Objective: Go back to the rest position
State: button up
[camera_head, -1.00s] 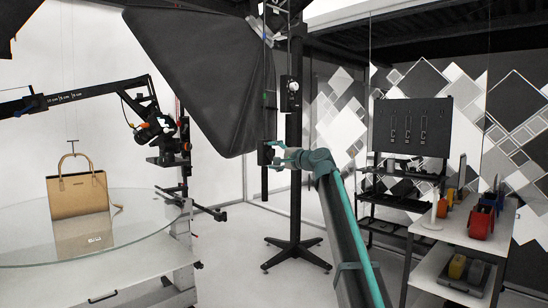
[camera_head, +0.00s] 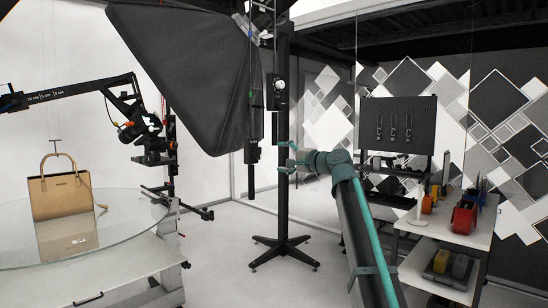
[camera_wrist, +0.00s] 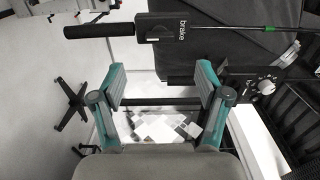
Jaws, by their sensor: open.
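My gripper (camera_head: 284,155) is open and empty in the head view, held out in front of the dark light stand. In the wrist view my gripper (camera_wrist: 160,75) shows two teal-edged fingers spread wide, with nothing between them. A black hanging handle (camera_head: 253,150) is just left of the fingertips in the head view, with a small gap. In the wrist view the black handle (camera_wrist: 100,31), beside a block marked "brake", lies beyond the fingertips and apart from them.
A large black softbox (camera_head: 190,70) hangs left of my gripper, and the light stand (camera_head: 284,200) rises behind it. A tan handbag (camera_head: 60,190) stands on a glass turntable (camera_head: 120,215) at left. A shelf cart (camera_head: 440,232) stands at right.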

jog(key=shift+s+d, duration=0.3)
jog(key=shift+d, duration=0.05)
